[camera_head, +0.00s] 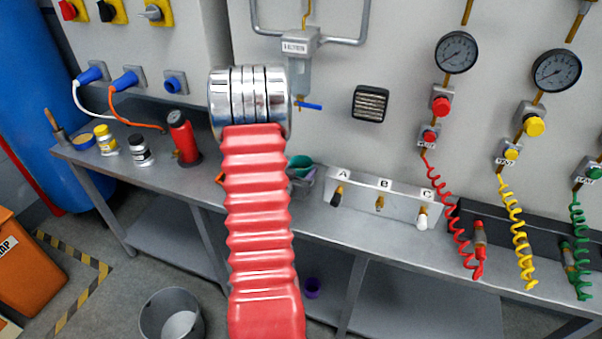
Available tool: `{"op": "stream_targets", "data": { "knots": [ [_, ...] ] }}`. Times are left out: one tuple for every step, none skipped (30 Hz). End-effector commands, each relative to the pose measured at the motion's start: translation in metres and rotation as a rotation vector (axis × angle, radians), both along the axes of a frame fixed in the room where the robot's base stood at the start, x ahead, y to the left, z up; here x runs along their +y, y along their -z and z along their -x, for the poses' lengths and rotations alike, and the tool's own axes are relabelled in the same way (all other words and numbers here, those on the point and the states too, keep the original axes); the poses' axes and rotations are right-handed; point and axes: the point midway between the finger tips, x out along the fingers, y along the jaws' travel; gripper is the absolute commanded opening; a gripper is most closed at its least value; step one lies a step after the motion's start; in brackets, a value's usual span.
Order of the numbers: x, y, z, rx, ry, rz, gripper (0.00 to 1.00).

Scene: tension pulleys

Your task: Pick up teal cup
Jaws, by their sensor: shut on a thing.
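The teal cup (300,162) shows as a small piece just right of my red arm, in front of the wall and above the bench. Grey parts that look like my gripper (303,178) sit right at it and below it. The gripper is shut on the cup, though my arm hides most of the gripper and the left part of the cup. I cannot tell how far the cup is above the bench top.
The metal bench (330,222) runs across the view. A red bottle (184,138) and small jars stand left of my arm. The A-B-C hook rack (383,205) and coiled hoses are on the right. A grey bin (172,318) and a purple cup (312,288) are lower down.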

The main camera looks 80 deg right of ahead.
Motion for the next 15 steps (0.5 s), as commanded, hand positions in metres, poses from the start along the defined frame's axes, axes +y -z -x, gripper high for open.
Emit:
{"op": "stream_targets", "data": {
  "knots": [
    [0.0,-0.001,0.0,0.0,0.0,0.001,0.28],
    [0.0,-0.002,0.0,0.0,0.0,0.001,0.28],
    [0.0,-0.003,0.0,0.0,0.0,0.001,0.28],
    [0.0,-0.004,0.0,0.0,0.0,0.001,0.28],
    [0.0,-0.006,0.0,-0.001,0.0,0.002,0.28],
    [0.0,-0.008,0.0,-0.001,0.0,0.002,0.28],
    [-0.001,-0.011,0.0,-0.001,0.0,0.003,0.28],
    [-0.001,-0.014,0.0,-0.001,0.0,0.003,0.28],
    [-0.001,-0.017,0.0,-0.001,0.0,0.003,0.28],
    [-0.001,-0.02,0.0,-0.001,0.0,0.003,0.28],
    [-0.001,-0.024,0.0,-0.001,0.0,0.004,0.28],
    [-0.001,-0.029,0.0,-0.002,0.001,0.004,0.28],
    [-0.001,-0.033,0.0,-0.002,0.001,0.004,0.28],
    [-0.001,-0.038,0.0,-0.002,0.001,0.004,0.28],
    [-0.001,-0.044,0.0,-0.001,0.001,0.005,0.28]
  ]
}}
